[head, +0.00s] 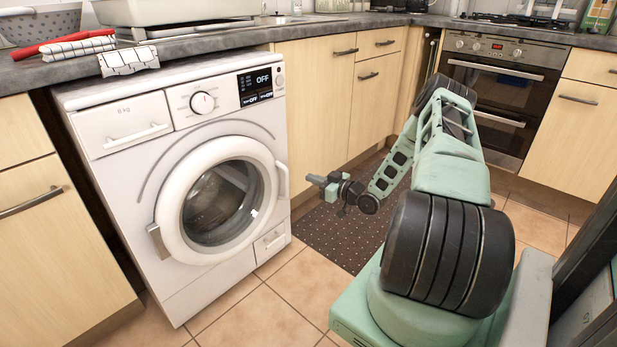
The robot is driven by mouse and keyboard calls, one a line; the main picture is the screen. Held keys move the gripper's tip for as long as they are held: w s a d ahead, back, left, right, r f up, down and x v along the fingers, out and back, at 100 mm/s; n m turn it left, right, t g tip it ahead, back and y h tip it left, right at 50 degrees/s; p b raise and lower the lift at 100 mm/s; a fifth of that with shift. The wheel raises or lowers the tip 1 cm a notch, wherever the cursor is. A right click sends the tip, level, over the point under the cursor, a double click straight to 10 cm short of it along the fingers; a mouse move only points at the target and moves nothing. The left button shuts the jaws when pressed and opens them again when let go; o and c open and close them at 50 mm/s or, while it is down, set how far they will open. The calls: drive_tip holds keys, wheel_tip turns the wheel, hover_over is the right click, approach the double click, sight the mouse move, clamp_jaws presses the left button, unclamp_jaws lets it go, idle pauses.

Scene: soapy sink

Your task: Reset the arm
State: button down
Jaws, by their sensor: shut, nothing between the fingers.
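My arm is folded in the right half of the head view, with its mint-green links and black joints above my base. My gripper (318,182) points left, in open air in front of the washing machine's right side and above the dark mat. It looks shut, and no object shows in it. The fingertips are small in the picture. No thing touches the gripper.
A white washing machine (130,195) with a shut round door stands at left under the dark countertop (235,42). A dark dotted mat (340,225) lies on the tiled floor. Wooden cabinets (315,95) and an oven (495,105) line the back.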

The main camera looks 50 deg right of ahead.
drive_tip(key=s+d+p, duration=0.1)
drive_tip(key=s, duration=0.6)
drive_tip(key=shift+s, duration=0.15)
drive_tip(key=shift+r, duration=0.15)
